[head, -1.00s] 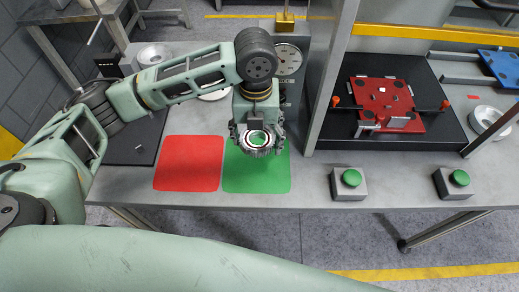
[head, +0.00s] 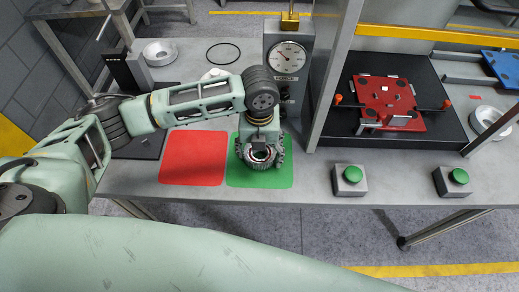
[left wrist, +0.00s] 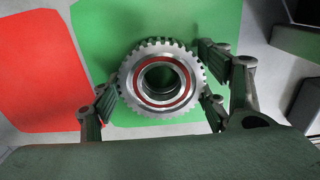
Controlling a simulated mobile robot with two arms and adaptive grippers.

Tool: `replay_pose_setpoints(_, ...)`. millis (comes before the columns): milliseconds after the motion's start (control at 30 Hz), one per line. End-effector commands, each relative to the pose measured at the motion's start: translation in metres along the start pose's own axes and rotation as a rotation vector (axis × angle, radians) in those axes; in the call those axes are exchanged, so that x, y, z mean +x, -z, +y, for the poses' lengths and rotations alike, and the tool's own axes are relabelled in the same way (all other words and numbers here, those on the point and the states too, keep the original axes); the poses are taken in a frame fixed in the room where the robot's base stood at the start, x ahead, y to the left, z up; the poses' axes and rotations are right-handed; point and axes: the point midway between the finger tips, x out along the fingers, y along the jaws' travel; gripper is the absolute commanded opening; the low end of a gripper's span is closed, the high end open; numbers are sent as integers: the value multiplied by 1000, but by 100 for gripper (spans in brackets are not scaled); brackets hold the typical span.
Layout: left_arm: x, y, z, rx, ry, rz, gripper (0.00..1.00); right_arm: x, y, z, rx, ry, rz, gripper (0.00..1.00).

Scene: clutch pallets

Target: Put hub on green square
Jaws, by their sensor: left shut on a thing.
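The hub (head: 261,155) is a toothed metal ring with a dark bore and a red inner ring. My left gripper (head: 260,160) is shut on it, with fingers on both sides of its rim. The hub is over the green square (head: 276,180); I cannot tell whether it touches the square. In the left wrist view the hub (left wrist: 160,78) shows face-on between the fingers, with the green square (left wrist: 120,25) behind it. My right gripper is not in view.
A red square (head: 193,171) lies to the left of the green one. A gauge (head: 287,57) stands behind. A red pallet (head: 388,100) lies on a black plate at the right. Button boxes (head: 349,181) stand near the front edge.

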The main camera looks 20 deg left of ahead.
Motion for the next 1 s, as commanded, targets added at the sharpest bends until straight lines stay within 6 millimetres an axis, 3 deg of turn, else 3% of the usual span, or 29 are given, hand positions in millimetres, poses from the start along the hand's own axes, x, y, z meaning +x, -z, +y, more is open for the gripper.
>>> replay_pose_setpoints(67,1,0,-1,0,2,-1,18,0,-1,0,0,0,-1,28)
replay_pose_setpoints(100,3,0,0,0,-1,1,70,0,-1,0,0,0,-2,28)
replay_pose_setpoints(300,3,0,0,0,-1,1,87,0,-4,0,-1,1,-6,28)
replay_pose_setpoints(733,-3,0,0,0,2,-1,87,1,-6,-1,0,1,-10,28)
replay_pose_setpoints(867,-22,-1,-1,2,3,-4,87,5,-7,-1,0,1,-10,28)
replay_pose_setpoints(1000,-52,-2,-1,2,3,-6,87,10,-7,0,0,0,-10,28)
